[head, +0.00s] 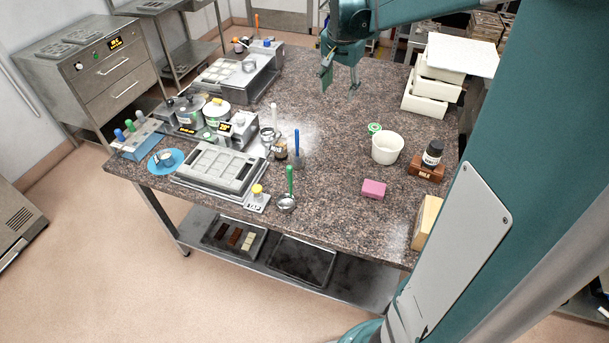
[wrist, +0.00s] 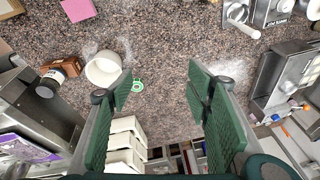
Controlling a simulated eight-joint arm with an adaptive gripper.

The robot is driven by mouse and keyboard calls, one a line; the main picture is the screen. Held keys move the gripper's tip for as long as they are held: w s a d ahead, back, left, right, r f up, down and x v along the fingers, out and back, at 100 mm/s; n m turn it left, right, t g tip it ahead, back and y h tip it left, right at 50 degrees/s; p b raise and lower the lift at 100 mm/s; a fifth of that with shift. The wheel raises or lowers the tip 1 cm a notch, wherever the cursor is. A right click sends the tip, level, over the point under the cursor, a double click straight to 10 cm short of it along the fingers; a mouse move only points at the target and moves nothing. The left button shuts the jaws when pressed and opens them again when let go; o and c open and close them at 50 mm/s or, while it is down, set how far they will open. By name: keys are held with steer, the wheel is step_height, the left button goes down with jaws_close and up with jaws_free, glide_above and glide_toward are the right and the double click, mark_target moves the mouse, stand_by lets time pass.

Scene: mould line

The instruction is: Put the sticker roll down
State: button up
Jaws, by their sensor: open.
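The sticker roll (head: 375,128), a small green ring with a pale middle, lies flat on the speckled stone counter (head: 330,185), just behind the white tub (head: 387,150). In the wrist view the roll (wrist: 137,86) shows beside the tub (wrist: 103,68), with nothing gripping it. My gripper (head: 341,84) is open and empty above the far part of the counter, behind and left of the roll in the head view. In the wrist view its green-padded fingers (wrist: 160,84) are wide apart, with bare counter between them and the roll near the left finger.
A dark bottle on a wooden stand (head: 427,168) stands right of the tub. A pink block (head: 373,189) lies in front. Stacked white boxes (head: 432,95) stand at the back right. Moulds, pots and tools crowd the left side. The counter's middle is clear.

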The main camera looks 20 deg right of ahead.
steer(key=s+a+r+n+t, duration=0.1)
steer(key=s+a+r+n, duration=0.15)
steer(key=s+a, duration=0.4)
steer(key=s+a+r+n+t, duration=0.1)
steer(key=s+a+r+n, duration=0.15)
steer(key=s+a, duration=0.45)
steer(key=s+a+f+n+t+y, duration=0.1)
steer(key=s+a+f+n, duration=0.1)
steer(key=s+a, duration=0.4)
steer(key=s+a+f+n+t, duration=0.1)
steer(key=s+a+f+n, duration=0.2)
steer(key=s, duration=0.6)
steer(key=shift+s+a+f+n+t+y, duration=0.35)
steer(key=shift+a+n, duration=0.65)
steer(key=shift+a, duration=0.65)
steer(key=shift+w+f, duration=0.1)
step_height(320, 180, down, 8)
steer(key=b, duration=0.8)
steer(key=shift+f+b, duration=0.2)
steer(key=shift+b, duration=0.15)
